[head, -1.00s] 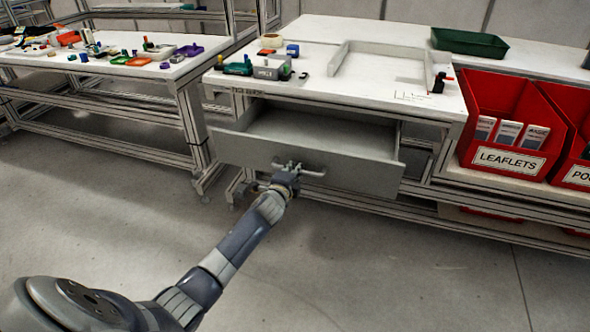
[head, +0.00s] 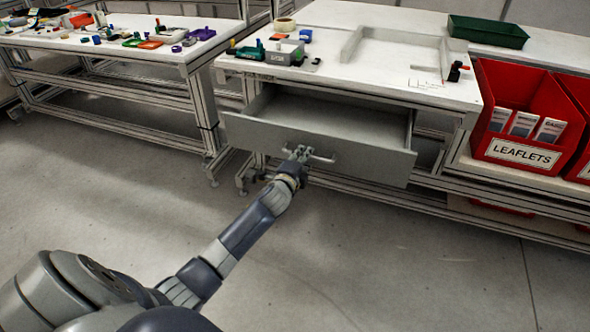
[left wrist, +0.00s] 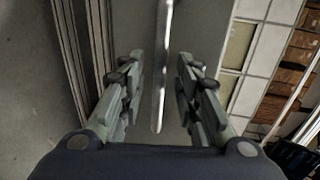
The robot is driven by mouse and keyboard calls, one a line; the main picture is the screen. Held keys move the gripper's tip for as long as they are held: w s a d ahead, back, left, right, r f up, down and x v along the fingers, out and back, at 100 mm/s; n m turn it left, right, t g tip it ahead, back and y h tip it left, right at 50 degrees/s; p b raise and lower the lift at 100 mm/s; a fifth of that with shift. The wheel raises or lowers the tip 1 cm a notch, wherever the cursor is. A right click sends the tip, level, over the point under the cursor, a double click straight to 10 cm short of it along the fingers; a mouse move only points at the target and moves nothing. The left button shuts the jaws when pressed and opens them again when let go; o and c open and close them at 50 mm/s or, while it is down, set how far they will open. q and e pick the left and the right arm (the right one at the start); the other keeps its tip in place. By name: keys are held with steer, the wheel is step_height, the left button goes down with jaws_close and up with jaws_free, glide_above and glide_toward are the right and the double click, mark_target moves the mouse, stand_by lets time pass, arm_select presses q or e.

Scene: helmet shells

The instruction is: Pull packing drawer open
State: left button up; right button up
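The packing drawer (head: 370,162) is a grey drawer under the white packing table, and it stands well open with its empty-looking inside showing. Its bar handle (head: 322,158) is on the front panel. My left gripper (head: 302,154) is at the left part of this handle. In the left wrist view the handle (left wrist: 161,100) runs between the two fingers of my left gripper (left wrist: 159,62), with a gap on both sides, so the gripper is open around it. My right gripper is not in view.
The packing table (head: 350,75) carries a grey box, tape and a shallow tray frame. Red leaflet bins (head: 520,155) stand to the right, a green tray (head: 488,31) behind. Another table (head: 110,48) with small parts is at left. The floor before the drawer is clear.

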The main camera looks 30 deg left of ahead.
arm_select(q)
steer(key=v, duration=0.9)
steer(key=shift+s, duration=0.3)
steer(key=shift+d, duration=0.1)
